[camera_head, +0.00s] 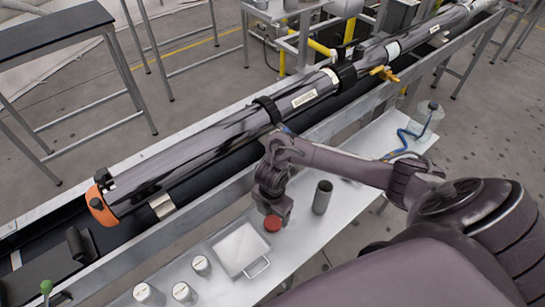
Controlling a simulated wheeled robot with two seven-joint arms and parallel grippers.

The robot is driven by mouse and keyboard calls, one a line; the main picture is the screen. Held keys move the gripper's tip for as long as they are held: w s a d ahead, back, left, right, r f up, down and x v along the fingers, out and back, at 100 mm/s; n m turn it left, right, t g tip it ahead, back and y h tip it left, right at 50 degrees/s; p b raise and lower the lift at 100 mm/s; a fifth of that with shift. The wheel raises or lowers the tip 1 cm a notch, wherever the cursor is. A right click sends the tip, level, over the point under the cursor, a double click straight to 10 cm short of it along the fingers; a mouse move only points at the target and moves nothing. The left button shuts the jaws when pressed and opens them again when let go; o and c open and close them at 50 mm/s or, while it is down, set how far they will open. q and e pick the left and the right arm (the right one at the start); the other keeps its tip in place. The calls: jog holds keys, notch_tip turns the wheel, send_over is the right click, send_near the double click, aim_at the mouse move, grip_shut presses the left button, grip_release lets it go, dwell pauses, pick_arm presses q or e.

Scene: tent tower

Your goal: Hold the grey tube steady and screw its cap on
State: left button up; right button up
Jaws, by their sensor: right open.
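The grey tube (322,198) stands upright on the metal bench, with its top uncovered and dark inside. A small round red cap (272,223) lies on the bench to the left of the tube. My right gripper (272,212) points down right over the red cap, open; its fingers are small and dark here, and I cannot tell whether they touch the cap. My left gripper is not in view.
A square metal tray with a handle (241,249) lies left of the cap. Several small lidded jars (201,265) stand at the bench's near left. A clear bottle with blue tubing (424,118) stands at the far right. A long shiny cylinder (200,155) lies behind the bench.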

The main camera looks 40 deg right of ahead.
notch_tip(320, 180, down, 5)
jog(key=shift+s+a+f, duration=0.1)
jog(key=shift+a, duration=0.05)
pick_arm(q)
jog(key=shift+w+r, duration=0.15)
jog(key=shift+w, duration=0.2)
pick_arm(e)
jog(key=c, duration=1.1)
notch_tip(320, 180, up, 10)
jog(key=p, duration=0.2)
pick_arm(q)
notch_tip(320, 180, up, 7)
jog(key=p, duration=0.5)
pick_arm(e)
notch_tip(320, 180, up, 10)
send_over(272, 223)
